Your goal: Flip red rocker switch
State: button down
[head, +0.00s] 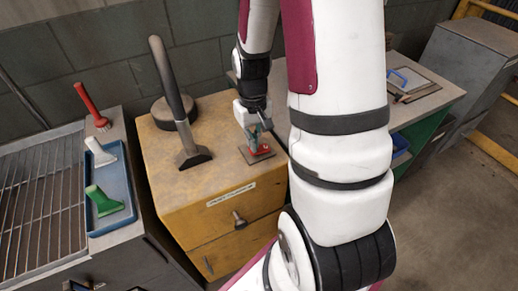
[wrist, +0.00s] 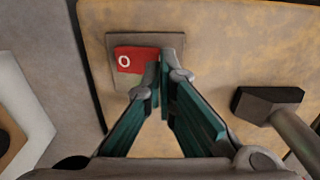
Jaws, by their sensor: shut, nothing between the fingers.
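The red rocker switch (wrist: 135,60) sits on a square grey-brown plate (wrist: 118,42) on top of the yellow cabinet. Its red face carries a white ring mark at the left. In the head view the switch (head: 257,150) shows small, just below my gripper (head: 256,126). In the wrist view my gripper (wrist: 162,70) is shut and empty, with its fingertips together at the right end of the red face. They overlap it in the picture; I cannot tell whether they touch it. The fingers hide the switch's right end.
The cabinet top around the switch plate is mostly clear.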

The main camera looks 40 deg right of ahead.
jog(key=shift+f+b, duration=0.35)
jog(key=shift+f, duration=0.45)
dwell(0.4)
jog(key=shift+r, duration=0.1)
jog(key=shift+s+r+p, duration=0.1)
jog(key=shift+r+p, duration=2)
jog(key=shift+r, duration=1.35)
